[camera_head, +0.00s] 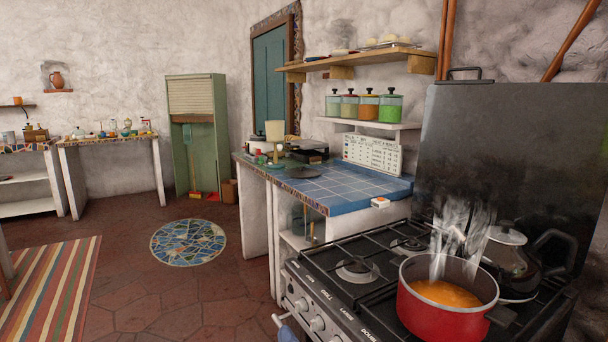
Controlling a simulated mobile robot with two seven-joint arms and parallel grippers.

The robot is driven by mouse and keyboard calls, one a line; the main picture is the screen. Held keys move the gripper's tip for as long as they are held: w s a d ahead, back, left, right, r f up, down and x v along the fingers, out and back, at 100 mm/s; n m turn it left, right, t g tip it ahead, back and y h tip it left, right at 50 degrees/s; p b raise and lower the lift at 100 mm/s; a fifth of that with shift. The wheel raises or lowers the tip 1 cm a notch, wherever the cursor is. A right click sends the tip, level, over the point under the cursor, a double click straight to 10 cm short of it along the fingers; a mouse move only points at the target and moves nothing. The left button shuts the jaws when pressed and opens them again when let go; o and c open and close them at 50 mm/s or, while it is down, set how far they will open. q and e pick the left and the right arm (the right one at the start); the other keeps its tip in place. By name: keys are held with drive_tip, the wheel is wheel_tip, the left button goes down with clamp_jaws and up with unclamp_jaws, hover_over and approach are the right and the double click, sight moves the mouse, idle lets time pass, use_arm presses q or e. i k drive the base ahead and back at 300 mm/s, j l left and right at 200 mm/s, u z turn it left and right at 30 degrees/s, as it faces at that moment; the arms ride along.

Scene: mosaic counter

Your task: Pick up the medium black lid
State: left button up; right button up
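Another lid (505,234), greyish with a knob, sits on a dark pot at the back right of the stove. Neither of my grippers shows in the head view.
A steaming red pot (445,308) of orange food stands on the stove (345,300) at the near right. A small box (380,202) lies by the counter's near edge. The floor (195,290) left of the counter is largely clear, with a round mosaic (188,242).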

sight(301, 172)
drive_tip(key=i+j+u, duration=0.3)
drive_tip(key=i+j, duration=0.15)
drive_tip(key=i+j+u, duration=0.65)
drive_tip(key=i, duration=0.45)
drive_tip(key=i+z, duration=0.25)
drive_tip(key=i, duration=0.25)
drive_tip(key=i+j+z, duration=0.1)
drive_tip(key=i+z, duration=0.15)
drive_tip(key=i, duration=0.2)
drive_tip(key=i+j+z, duration=0.25)
drive_tip(key=i, duration=0.2)
drive_tip(key=i+l+z, duration=0.2)
drive_tip(key=z, duration=0.2)
drive_tip(key=i+l+z, duration=0.1)
drive_tip(key=i+z, duration=0.5)
drive_tip(key=z, duration=0.2)
drive_tip(key=i+z, duration=0.35)
drive_tip(key=k+j, duration=0.05)
